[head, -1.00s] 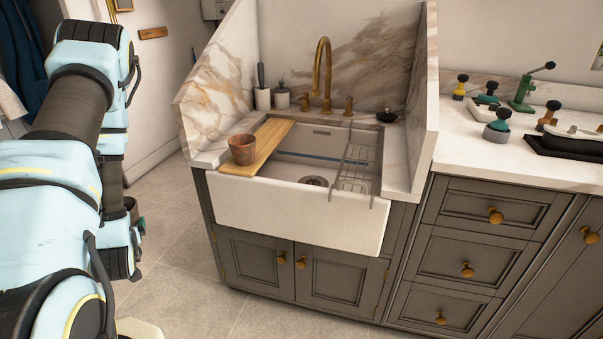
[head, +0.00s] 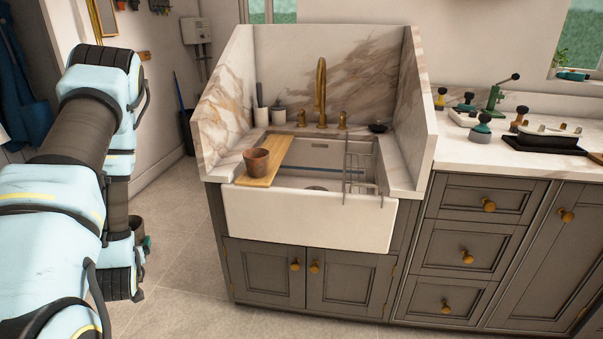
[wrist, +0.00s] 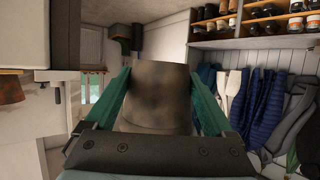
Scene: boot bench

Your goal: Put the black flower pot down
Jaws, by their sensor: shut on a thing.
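The black flower pot (wrist: 155,95) shows in the wrist view as a dark, mottled, blackish-brown pot between the two green fingers of my gripper (wrist: 158,88). My gripper is shut on it, with a finger on each side. In the head view, a small part of a dark pot (head: 137,228) and a teal fingertip (head: 147,243) show at the left, mostly hidden behind my arm. The pot is held out over the floor, left of the sink unit.
A terracotta pot (head: 257,161) stands on a wooden board (head: 268,168) across the white sink (head: 310,217). A wire rack (head: 361,175) hangs at its right. The right counter (head: 460,150) holds several tools and a black tray (head: 545,145). Coats (wrist: 255,105) hang beneath a shelf (wrist: 270,30).

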